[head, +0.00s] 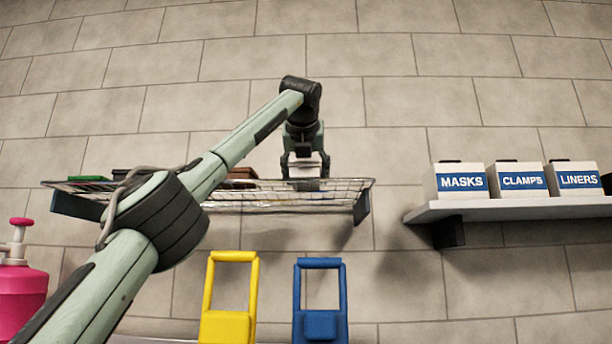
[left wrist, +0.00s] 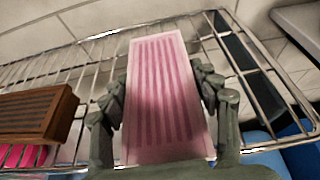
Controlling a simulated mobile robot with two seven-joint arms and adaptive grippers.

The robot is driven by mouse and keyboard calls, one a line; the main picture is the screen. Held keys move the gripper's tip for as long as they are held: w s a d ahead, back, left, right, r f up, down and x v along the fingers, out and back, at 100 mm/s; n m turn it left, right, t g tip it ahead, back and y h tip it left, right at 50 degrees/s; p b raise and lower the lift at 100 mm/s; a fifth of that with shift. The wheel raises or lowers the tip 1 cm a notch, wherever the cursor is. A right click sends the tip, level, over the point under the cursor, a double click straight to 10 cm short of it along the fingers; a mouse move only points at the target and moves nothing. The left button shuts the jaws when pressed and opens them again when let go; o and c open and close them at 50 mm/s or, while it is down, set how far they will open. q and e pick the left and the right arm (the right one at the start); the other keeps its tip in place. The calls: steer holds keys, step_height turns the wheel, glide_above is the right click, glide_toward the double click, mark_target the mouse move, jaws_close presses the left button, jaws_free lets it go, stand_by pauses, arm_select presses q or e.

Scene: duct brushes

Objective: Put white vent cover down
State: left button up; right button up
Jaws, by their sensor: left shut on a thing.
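The vent cover (left wrist: 168,95) is a flat slatted panel that looks pale pink in the left wrist view. In the head view a pale edge of it (head: 304,171) shows at my gripper. My left gripper (head: 305,163) is shut on its two long sides, with a finger on each side in the left wrist view (left wrist: 164,92). It is over the right part of the wire shelf (head: 352,187). I cannot tell whether the cover touches the wires. My right gripper is in neither view.
A brown slatted block (left wrist: 38,112) lies on the shelf left of the cover, with a pink thing (left wrist: 22,155) by it. A green item (head: 90,178) is at the shelf's left end. Yellow (head: 227,325) and blue (head: 320,326) frames stand below. Labelled boxes (head: 461,181) stand on the right ledge.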

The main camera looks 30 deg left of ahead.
arm_select(q)
steer(key=o, duration=1.6)
steer(key=shift+s, duration=0.1)
steer(key=v, duration=1.2)
